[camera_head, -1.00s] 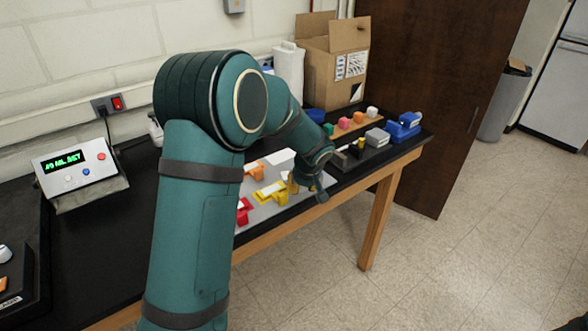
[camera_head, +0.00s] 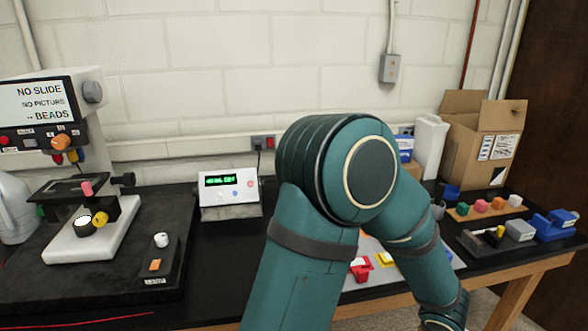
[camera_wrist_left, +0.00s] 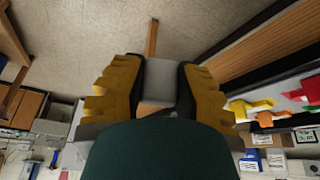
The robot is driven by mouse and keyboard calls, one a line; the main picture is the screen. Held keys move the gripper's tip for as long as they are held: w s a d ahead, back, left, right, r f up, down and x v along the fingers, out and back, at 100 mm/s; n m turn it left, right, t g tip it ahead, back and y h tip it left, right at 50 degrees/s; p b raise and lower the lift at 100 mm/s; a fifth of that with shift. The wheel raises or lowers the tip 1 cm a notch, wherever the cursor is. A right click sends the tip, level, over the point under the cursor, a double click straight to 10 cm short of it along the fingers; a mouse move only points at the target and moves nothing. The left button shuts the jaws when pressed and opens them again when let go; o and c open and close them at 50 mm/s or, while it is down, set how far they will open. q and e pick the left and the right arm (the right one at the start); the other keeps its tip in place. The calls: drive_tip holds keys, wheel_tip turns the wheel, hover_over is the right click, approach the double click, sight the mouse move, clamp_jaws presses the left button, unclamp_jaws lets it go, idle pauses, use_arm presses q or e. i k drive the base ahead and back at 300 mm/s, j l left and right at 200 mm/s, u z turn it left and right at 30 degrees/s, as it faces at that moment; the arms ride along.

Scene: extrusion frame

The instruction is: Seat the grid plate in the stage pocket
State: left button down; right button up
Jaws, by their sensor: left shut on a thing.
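My left gripper (camera_wrist_left: 158,78) is shut on a light grey piece (camera_wrist_left: 158,94) in the left wrist view. The piece sits between the two fingers; I cannot tell for sure whether it is the grid plate. In the head view my left arm covers the middle and bends down to the lower right, with its fingers out of sight. The microscope stage (camera_head: 62,184) is a dark plate at the far left, well away from the gripper. A pink knob (camera_head: 87,188) stands at it. The stage pocket cannot be made out. My right gripper is not in view.
A display box (camera_head: 229,197) stands at the wall. Bare black bench lies left of my arm.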

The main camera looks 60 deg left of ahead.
sight(65, 192)
drive_tip(key=k+u, duration=0.4)
drive_tip(key=u, duration=2.9)
drive_tip(key=l+u, duration=0.45)
drive_tip(key=l, duration=0.15)
drive_tip(key=k+l, duration=0.15)
drive_tip(key=l, duration=0.25)
drive_tip(key=k+l, duration=0.1)
drive_tip(key=l, duration=0.35)
drive_tip(key=k+l, duration=0.15)
drive_tip(key=l, duration=0.25)
drive_tip(key=j+z, duration=0.1)
drive_tip(key=z, duration=0.3)
drive_tip(key=j+z, duration=0.15)
drive_tip(key=z, duration=0.25)
drive_tip(key=j+z, duration=0.15)
drive_tip(key=z, duration=0.25)
drive_tip(key=i, duration=0.05)
